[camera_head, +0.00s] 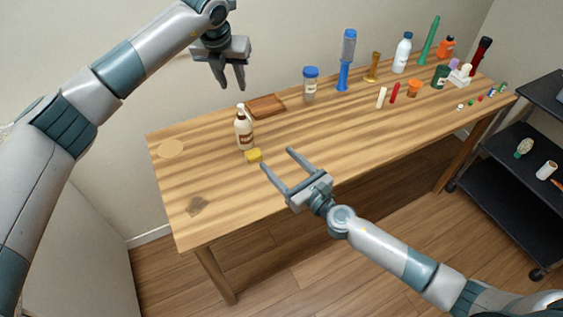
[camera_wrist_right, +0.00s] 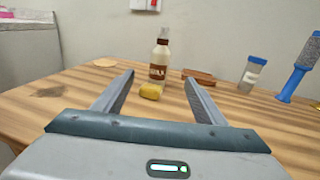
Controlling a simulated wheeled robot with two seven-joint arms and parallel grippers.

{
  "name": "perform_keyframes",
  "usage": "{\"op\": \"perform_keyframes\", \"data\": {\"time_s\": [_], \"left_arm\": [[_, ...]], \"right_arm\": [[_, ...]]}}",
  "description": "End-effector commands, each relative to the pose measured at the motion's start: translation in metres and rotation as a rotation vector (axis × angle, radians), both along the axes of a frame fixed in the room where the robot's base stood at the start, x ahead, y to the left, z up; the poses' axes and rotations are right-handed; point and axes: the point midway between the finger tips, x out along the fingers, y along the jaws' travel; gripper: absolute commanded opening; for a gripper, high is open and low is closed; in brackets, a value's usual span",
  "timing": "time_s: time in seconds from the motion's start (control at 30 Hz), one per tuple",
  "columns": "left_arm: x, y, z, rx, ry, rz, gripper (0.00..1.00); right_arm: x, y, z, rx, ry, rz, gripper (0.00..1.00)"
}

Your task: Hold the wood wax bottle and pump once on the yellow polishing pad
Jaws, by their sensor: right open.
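The wood wax bottle (camera_head: 244,131), white with a dark brown label and a pump top, stands upright on the wooden table. It also shows in the right wrist view (camera_wrist_right: 160,62), straight ahead between the fingers. The yellow polishing pad (camera_head: 253,156) lies just in front of the bottle; the right wrist view shows it too (camera_wrist_right: 151,91). My right gripper (camera_head: 277,165) is open and empty, pointing at the pad and bottle from the near side. My left gripper (camera_head: 232,86) hangs above the table's back edge, fingers down and parted, empty, above and behind the bottle.
A brown wooden board (camera_head: 266,105) lies behind the bottle. A blue-capped jar (camera_head: 310,85) and a blue brush (camera_head: 346,62) stand to the right, with several bottles and small items further right. A black cart (camera_head: 512,165) stands at the far right. The table's left front is clear.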

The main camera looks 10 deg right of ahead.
Motion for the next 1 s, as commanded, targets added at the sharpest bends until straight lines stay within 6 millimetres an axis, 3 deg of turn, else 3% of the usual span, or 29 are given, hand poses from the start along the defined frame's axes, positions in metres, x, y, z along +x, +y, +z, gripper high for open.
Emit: {"op": "perform_keyframes", "data": {"time_s": [0.37, 1.0], "left_arm": [[0.0, 0.0, 0.0, 0.0, 0.0, 0.0, 0.31], [0.0, 0.0, 0.0, 0.0, 0.0, 0.0, 0.31]], "right_arm": [[0.011, 0.005, 0.0, 0.002, 0.0, -0.002, 0.65], [0.091, 0.049, 0.001, 0.005, -0.001, -0.004, 0.65]]}}
